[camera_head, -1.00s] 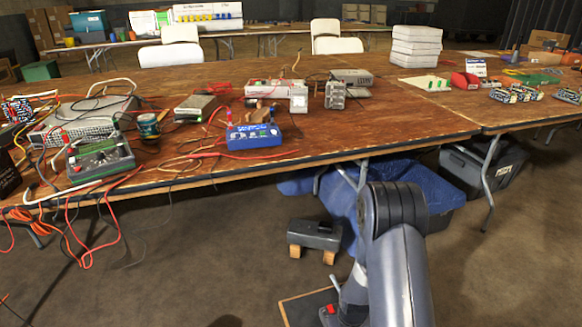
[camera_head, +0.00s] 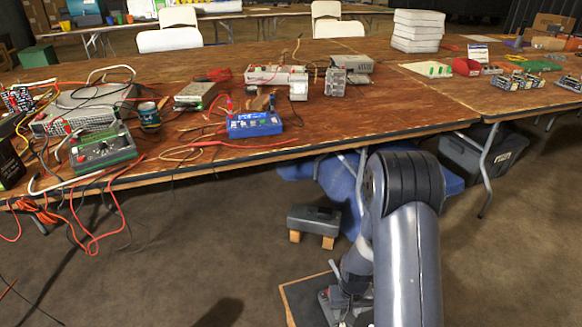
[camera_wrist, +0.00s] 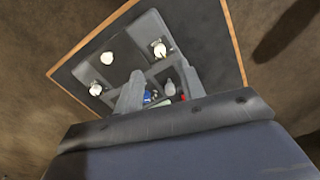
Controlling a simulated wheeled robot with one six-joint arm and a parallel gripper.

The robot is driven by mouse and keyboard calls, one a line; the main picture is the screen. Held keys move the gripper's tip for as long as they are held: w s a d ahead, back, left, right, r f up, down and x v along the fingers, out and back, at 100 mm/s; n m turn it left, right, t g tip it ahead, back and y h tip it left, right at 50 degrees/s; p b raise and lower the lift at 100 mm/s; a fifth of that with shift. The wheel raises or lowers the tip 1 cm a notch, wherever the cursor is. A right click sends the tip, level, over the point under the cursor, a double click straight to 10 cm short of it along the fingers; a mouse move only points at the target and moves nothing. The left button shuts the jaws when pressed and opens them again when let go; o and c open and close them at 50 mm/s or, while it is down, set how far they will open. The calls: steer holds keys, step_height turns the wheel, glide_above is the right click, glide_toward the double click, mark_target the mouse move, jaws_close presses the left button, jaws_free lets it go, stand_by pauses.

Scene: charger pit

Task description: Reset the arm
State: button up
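My arm (camera_head: 408,225) reaches down in front of the table in the head view. Its end is low over a dark board with a wooden edge (camera_head: 297,305), and my gripper is mostly hidden there. In the wrist view my gripper (camera_wrist: 160,68) shows two grey fingers with a gap between them. It is open, and I see nothing clearly held. Beyond the fingers is a grey tray with compartments (camera_wrist: 122,72) on the dark board (camera_wrist: 205,40). White pieces (camera_wrist: 158,48) sit in several compartments. Small blue and red bits show near the fingers, too small to name.
A long wooden table (camera_head: 375,118) stands ahead with a green device (camera_head: 103,150), a blue device (camera_head: 254,124) and hanging red cables. Below it are a blue cloth (camera_head: 338,180), a black bin (camera_head: 478,157) and a grey block on wooden feet (camera_head: 314,220). Floor at lower left is mostly clear.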

mark_target(343, 326)
step_height(343, 326, down, 8)
steer(key=shift+s+r+b, duration=0.1)
steer(key=shift+r+b, duration=0.15)
steer(key=shift+b, duration=0.95)
steer(key=shift+r+m+p, duration=0.3)
steer(key=shift+p, duration=0.05)
steer(key=shift+m, duration=0.5)
steer(key=m+p, duration=0.1)
steer(key=m, duration=0.3)
steer(key=m+p, duration=0.1)
steer(key=m, duration=0.4)
steer(key=shift+p, duration=0.3)
step_height(343, 326, up, 11)
steer(key=p, duration=0.3)
steer(key=shift+f, duration=0.15)
